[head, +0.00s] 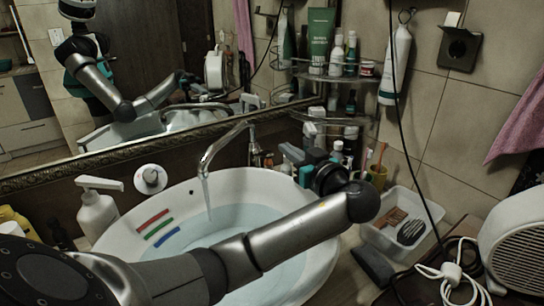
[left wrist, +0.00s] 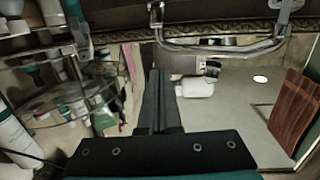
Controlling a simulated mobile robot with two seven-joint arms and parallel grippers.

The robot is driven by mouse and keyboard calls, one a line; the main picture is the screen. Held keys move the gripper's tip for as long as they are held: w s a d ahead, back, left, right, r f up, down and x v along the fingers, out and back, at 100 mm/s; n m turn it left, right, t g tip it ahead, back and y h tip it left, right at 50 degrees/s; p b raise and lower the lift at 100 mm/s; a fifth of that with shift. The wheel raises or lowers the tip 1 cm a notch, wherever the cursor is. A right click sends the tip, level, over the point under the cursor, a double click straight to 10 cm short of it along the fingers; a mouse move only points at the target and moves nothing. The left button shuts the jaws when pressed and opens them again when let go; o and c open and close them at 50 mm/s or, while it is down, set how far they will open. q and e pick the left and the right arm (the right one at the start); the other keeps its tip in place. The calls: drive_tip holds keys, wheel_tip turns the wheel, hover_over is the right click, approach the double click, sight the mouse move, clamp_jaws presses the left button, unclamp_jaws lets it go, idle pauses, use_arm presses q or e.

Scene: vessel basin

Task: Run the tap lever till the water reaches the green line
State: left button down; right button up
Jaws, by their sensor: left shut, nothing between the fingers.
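The white basin (head: 318,262) holds pale water (head: 235,222). A thin stream (head: 207,196) falls from the chrome tap (head: 222,140) into it. On the inner wall are a red line (head: 152,220), a green line (head: 158,228) below it and a blue line (head: 168,237) lowest. The water's edge is close to the lines, but I cannot tell exactly which it meets. My left gripper (head: 288,151) reaches past the basin to the tap's right side; the lever is hard to make out there. Its fingers (left wrist: 160,80) are shut and empty in the left wrist view. My right gripper is not in view.
A corner shelf (head: 325,75) with bottles stands behind my left gripper. A soap bottle (head: 97,210) is left of the basin. A white tray (head: 402,232), a loose cable (head: 450,275) and a white heater (head: 515,245) are at the right. A mirror (head: 120,60) is behind.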

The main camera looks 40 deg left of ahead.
use_arm(q)
hover_over(269, 153)
drive_tip(key=shift+s+d+f, duration=0.2)
drive_tip(key=shift+s+d, duration=0.05)
drive_tip(key=f, duration=0.1)
drive_tip(key=d+f, duration=0.1)
drive_tip(key=f, duration=0.1)
drive_tip(key=shift+s, duration=0.1)
drive_tip(key=shift+s+d+f, duration=0.1)
drive_tip(key=shift+f, duration=0.35)
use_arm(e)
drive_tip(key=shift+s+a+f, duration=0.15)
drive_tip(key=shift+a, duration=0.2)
